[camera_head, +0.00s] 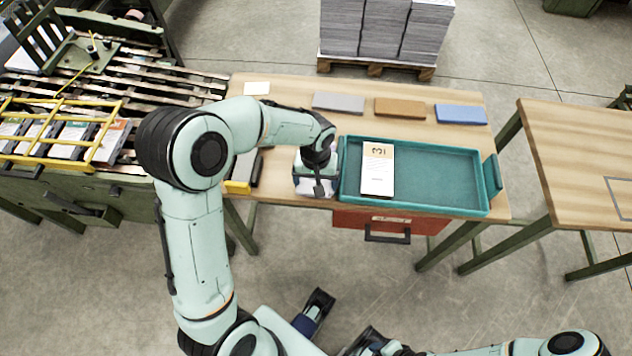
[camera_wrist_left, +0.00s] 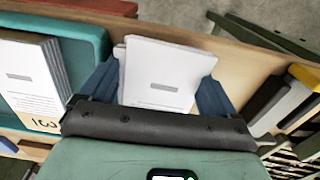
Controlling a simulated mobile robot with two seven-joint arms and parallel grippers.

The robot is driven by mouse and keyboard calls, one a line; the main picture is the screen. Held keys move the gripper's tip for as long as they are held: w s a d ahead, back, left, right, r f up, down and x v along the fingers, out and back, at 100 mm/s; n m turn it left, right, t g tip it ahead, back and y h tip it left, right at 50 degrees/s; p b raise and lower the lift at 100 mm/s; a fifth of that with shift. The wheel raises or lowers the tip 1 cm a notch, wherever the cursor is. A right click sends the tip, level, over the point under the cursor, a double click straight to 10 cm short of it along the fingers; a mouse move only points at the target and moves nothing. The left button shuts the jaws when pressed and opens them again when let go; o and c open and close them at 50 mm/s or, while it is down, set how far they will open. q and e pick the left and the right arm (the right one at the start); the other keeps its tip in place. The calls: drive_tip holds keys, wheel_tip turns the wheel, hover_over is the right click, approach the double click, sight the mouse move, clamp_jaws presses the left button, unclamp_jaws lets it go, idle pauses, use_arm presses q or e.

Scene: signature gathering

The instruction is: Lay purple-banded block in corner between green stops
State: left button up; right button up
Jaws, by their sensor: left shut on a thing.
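My left gripper (camera_head: 318,178) is shut on a white paper block (camera_head: 308,187) at the front edge of the wooden table, just left of the teal tray. In the left wrist view the block (camera_wrist_left: 165,75) stands between the blue fingers of my left gripper (camera_wrist_left: 158,88). No purple band shows on its visible faces. The teal-green tray (camera_head: 440,207) holds another white block (camera_head: 378,180) with an orange band marked 3, near its left end. I cannot make out separate green stops. My right gripper (camera_head: 342,320) is low over the floor, fingers apart and empty.
Grey (camera_head: 338,103), brown (camera_head: 400,108) and blue (camera_head: 460,114) slabs lie behind the tray. Dark and yellow items (camera_head: 243,172) stand at the table's left. A red drawer (camera_head: 390,221) hangs below. The tray's middle and right are clear.

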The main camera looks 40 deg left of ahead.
use_arm(q)
drive_tip(key=shift+f, duration=0.45)
drive_tip(key=shift+f, duration=0.1)
drive_tip(key=o, duration=0.9)
drive_tip(key=shift+o, duration=0.2)
